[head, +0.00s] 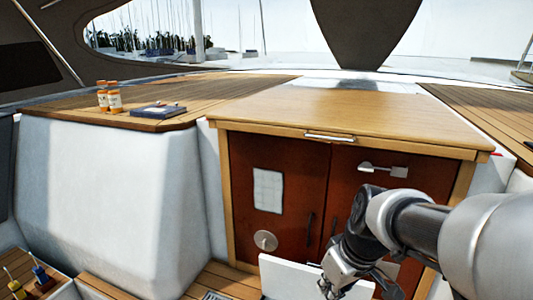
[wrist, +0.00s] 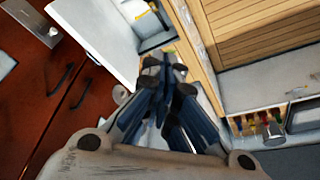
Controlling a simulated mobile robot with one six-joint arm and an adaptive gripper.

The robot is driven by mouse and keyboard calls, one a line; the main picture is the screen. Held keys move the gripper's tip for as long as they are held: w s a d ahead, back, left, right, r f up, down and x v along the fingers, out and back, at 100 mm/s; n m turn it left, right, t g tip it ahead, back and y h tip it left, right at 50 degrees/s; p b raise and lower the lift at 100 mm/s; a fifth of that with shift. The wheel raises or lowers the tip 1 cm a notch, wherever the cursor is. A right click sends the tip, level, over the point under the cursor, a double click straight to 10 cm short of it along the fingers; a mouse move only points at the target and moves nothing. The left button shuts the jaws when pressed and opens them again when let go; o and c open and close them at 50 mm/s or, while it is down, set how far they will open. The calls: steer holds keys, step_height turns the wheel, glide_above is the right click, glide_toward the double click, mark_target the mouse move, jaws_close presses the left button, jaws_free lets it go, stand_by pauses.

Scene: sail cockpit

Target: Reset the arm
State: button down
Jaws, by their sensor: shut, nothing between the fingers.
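My gripper (head: 335,284) hangs at the end of my arm at the lower right of the head view, in front of the wooden cabinet's red-brown doors (head: 290,185). In the wrist view my gripper (wrist: 163,66) is shut and empty, its dark fingers close together. A white open drawer or panel (head: 284,275) is close by the gripper at the bottom of the head view. It also shows in the wrist view (wrist: 98,30), beside the fingers. Whether the fingers touch it I cannot tell.
A wooden countertop (head: 370,120) with a front handle (head: 329,137) tops the cabinet. Orange-capped bottles (head: 109,98) and a dark blue book (head: 158,111) sit on the left deck. A tray with several coloured items (wrist: 255,124) lies at the right of the wrist view.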

steer(key=s+r+m, duration=0.1)
steer(key=s+m, duration=0.1)
steer(key=s, duration=0.7)
steer(key=s+d+r+m+t+h, duration=0.1)
steer(key=s+m, duration=0.2)
steer(key=s, duration=0.6)
steer(key=shift+r+t, duration=0.25)
steer(key=shift+t, duration=0.05)
